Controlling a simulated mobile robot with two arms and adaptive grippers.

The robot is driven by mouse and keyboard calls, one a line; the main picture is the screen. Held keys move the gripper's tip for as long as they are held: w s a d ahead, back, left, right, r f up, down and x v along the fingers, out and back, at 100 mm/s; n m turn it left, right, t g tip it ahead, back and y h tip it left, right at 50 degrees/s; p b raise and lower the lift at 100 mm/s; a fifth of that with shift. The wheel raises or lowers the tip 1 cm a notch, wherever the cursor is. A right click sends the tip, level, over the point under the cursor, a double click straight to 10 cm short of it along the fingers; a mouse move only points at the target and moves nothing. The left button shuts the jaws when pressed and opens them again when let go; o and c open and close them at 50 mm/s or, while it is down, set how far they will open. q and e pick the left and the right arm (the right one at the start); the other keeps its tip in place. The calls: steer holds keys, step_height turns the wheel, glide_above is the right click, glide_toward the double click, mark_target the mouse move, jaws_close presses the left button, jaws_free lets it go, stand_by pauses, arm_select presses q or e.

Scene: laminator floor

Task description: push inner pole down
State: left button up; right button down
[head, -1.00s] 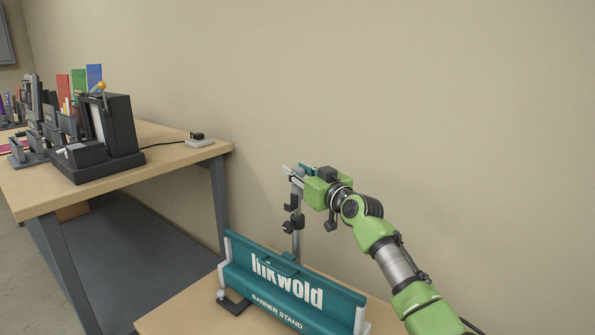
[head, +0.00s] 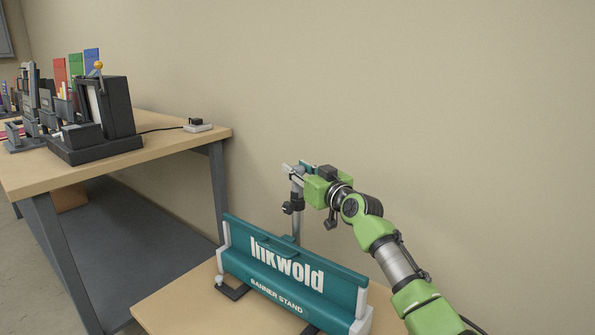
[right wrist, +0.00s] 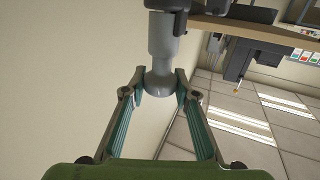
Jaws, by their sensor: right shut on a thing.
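The pole (head: 298,190) stands upright behind the teal banner stand (head: 290,275) lettered "Inkwold". Dark clamps (head: 290,207) sit close together on it, just below my gripper. My right gripper (head: 298,174) is at the top of the pole and shut on it. In the right wrist view the two fingers (right wrist: 160,88) close around the rounded grey end of the pole (right wrist: 163,50), with a dark collar (right wrist: 168,4) further along it. The lower part of the pole is hidden behind the banner. My left gripper is not in view.
The stand is on a light wooden table (head: 165,300) against a plain wall. A second table (head: 165,155) at the left bears a black machine (head: 105,110), a small switch box (head: 198,125) and several holders.

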steer(key=shift+f, duration=0.5)
steer(key=c, duration=1.6)
jaws_free()
steer(key=shift+c, duration=0.2)
steer(key=shift+r, duration=0.1)
steer(key=shift+r, duration=0.1)
steer(key=shift+s+d, duration=0.15)
steer(key=shift+s, duration=0.05)
steer(key=v, duration=1.1)
steer(key=shift+s, duration=0.2)
steer(key=shift+d, duration=0.15)
